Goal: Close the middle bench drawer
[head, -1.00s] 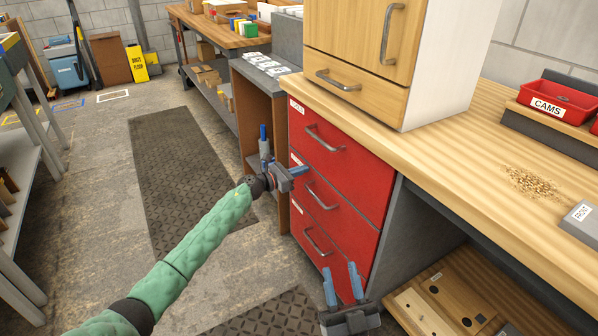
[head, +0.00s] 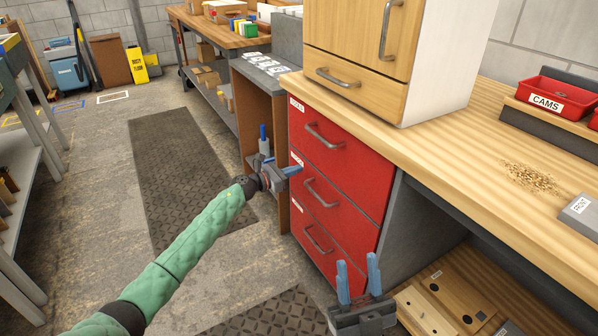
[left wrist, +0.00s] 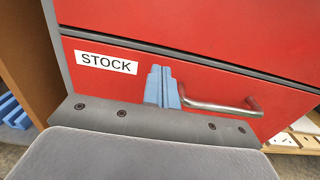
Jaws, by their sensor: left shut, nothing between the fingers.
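The red drawer unit (head: 368,169) under the bench has three stacked drawers with grey bar handles. The middle drawer (head: 345,205) looks about flush with the drawers above and below. In the left wrist view its front (left wrist: 215,80) carries a "STOCK" label and a handle (left wrist: 225,105). My left gripper (head: 298,170) is at the left part of this drawer front. In the left wrist view its shut fingers (left wrist: 161,72) point at the front between label and handle; I cannot tell whether they touch. My right gripper (head: 358,262) is open and empty, low before the unit's right side.
A wooden cabinet (head: 355,45) stands on the bench top (head: 440,140) above the drawers. A lower shelf (head: 440,300) with boards is at the lower right. A brown open-fronted stand (head: 257,110) is left of the drawers. The floor mat (head: 170,160) is clear.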

